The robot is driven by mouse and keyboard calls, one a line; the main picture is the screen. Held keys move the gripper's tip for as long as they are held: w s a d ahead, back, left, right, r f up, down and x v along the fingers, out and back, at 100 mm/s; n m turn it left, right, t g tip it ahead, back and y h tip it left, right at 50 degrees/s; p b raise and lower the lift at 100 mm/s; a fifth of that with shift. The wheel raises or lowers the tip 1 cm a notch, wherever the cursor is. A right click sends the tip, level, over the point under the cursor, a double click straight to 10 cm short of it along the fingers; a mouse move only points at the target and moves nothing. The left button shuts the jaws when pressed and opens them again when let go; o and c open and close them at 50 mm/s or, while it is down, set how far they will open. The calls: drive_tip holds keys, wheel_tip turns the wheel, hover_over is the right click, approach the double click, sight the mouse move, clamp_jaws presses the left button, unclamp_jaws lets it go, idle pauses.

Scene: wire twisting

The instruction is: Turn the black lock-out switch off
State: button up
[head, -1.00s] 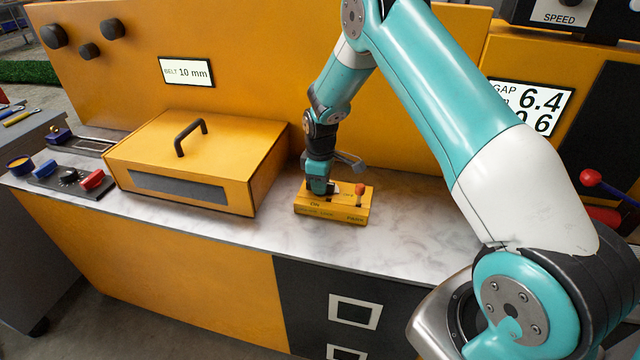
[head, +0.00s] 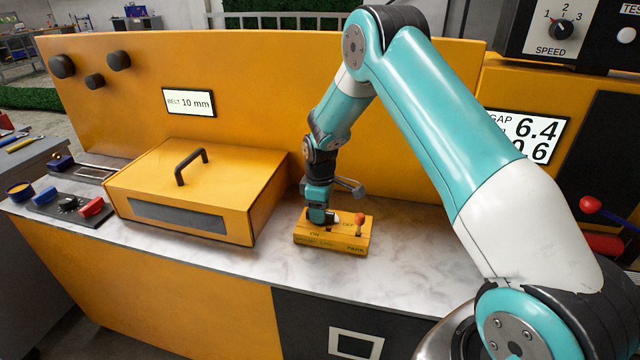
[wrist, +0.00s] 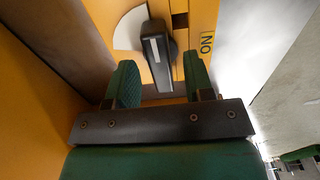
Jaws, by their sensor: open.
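The black lock-out switch (wrist: 157,58) shows in the wrist view as a black handle with a white line, in front of a white disc. It points along the picture's height, slightly tilted, beside the ON label (wrist: 207,44). In the head view it sits on the small yellow box (head: 333,242) marked ON, OFF and PARK, mostly hidden by my gripper (head: 317,215). My gripper (wrist: 160,82) is open, one finger on each side of the switch's near end. I cannot tell whether either finger touches it.
A red-knobbed lever (head: 359,220) stands on the same box, right of my gripper. A yellow cover with a black handle (head: 191,165) lies to the left. A control panel with coloured knobs (head: 68,206) is at the far left. The marble counter (head: 400,275) in front is clear.

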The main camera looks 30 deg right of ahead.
wheel_tip(320, 180, up, 16)
drive_tip(key=b, duration=0.1)
drive_tip(key=shift+r+b, duration=0.15)
drive_tip(key=shift+b, duration=0.25)
drive_tip(key=s+a+r+y, duration=0.1)
drive_tip(key=s+a+r, duration=0.6)
drive_tip(key=s+a, duration=0.45)
drive_tip(key=s+a+m+y, duration=0.1)
drive_tip(key=s+a, duration=0.3)
drive_tip(key=s, duration=0.6)
drive_tip(key=s+a+m+y, duration=0.1)
drive_tip(key=s+a, duration=0.3)
drive_tip(key=s, duration=0.7)
drive_tip(key=shift+s+r+y, duration=0.15)
drive_tip(key=shift+r+y, duration=0.3)
drive_tip(key=shift+y, duration=0.15)
